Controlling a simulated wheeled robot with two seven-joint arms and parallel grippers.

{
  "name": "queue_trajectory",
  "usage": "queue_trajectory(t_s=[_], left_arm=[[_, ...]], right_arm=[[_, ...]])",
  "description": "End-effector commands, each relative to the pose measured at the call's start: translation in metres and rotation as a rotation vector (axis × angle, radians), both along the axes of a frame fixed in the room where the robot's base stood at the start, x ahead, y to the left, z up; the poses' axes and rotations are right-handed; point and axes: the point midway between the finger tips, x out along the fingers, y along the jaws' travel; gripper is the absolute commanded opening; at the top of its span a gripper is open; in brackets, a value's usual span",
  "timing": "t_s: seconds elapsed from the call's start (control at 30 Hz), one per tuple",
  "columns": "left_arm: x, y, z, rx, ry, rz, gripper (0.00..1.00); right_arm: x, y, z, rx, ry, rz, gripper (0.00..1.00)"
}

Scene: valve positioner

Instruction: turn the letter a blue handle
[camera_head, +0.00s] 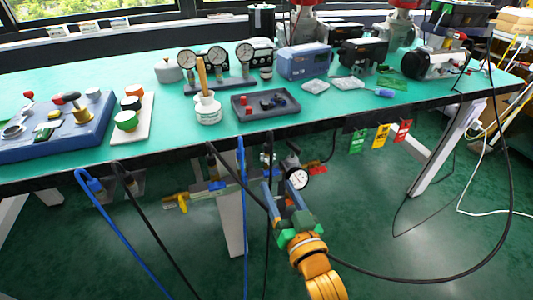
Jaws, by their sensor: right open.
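Under the table's front edge hangs a pipe assembly with a yellow fitting (181,202) at its left end. A small blue part (217,185) sits on the assembly; it may be the blue handle, but no letter can be read on it. My right gripper (283,190) is below the table edge, to the right of this blue part and apart from it. Its fingers are open and point up toward the assembly, close to a round white gauge (298,179). Contact with anything there cannot be told. My left gripper is not in view.
The green-topped table (190,145) holds gauges, a tray (262,114) and valve devices. The floor at lower right is mostly clear.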

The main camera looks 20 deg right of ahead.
Motion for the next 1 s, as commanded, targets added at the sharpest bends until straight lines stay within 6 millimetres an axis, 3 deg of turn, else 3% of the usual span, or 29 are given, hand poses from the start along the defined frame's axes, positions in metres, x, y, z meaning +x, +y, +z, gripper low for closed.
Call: queue_trajectory(t_s=[0.2, 0.4, 0.73, 0.77, 0.9, 1.0], left_arm=[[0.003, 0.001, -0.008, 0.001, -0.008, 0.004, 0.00], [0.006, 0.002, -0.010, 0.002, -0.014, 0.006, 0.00], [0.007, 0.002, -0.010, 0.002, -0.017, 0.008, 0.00], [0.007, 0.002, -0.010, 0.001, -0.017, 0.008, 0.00], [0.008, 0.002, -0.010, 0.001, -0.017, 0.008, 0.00], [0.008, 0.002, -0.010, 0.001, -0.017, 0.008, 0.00]], right_arm=[[0.035, 0.002, -0.004, 0.000, -0.001, 0.002, 0.62], [0.059, 0.002, -0.004, 0.000, 0.000, 0.002, 0.62], [0.064, 0.003, -0.004, 0.000, 0.002, 0.001, 0.62], [0.064, 0.003, -0.004, 0.000, 0.002, 0.001, 0.60], [0.064, 0.003, -0.004, 0.000, 0.002, 0.001, 0.22], [0.064, 0.003, -0.004, 0.000, 0.002, 0.001, 0.00]])
